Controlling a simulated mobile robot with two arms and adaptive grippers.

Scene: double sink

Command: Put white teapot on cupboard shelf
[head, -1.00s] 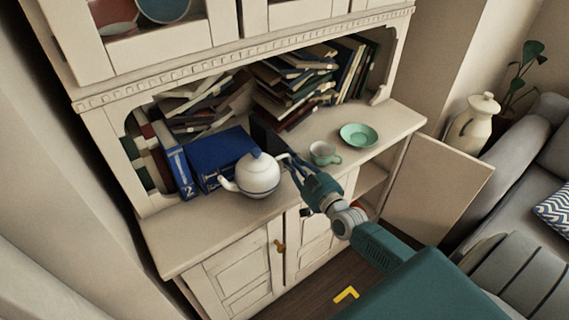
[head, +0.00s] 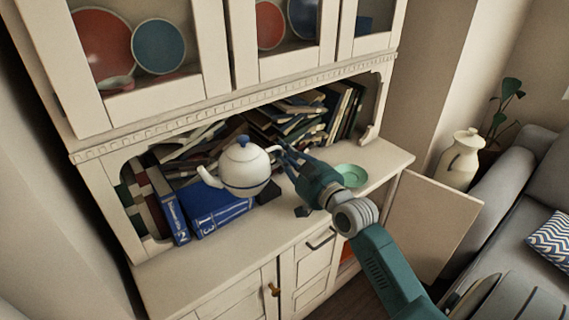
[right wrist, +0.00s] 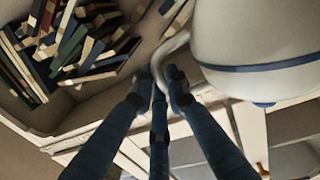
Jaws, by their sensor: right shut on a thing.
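The white teapot (head: 243,168) has a blue lid and a blue band, with its spout pointing left. My right gripper (head: 284,156) is shut on its handle and holds it above the cupboard counter (head: 215,255), in front of the books. In the right wrist view the teapot body (right wrist: 262,40) fills the upper right, and the fingers (right wrist: 160,88) close around the white handle. The open cupboard door (head: 432,222) is at the lower right, but the shelf behind it is mostly hidden. My left gripper is not in view.
A green saucer (head: 350,175) sits on the counter just beyond my right wrist. Blue books (head: 215,210) stand below and behind the teapot. Glass doors with plates (head: 158,46) are above. A sofa (head: 500,190) stands at the right.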

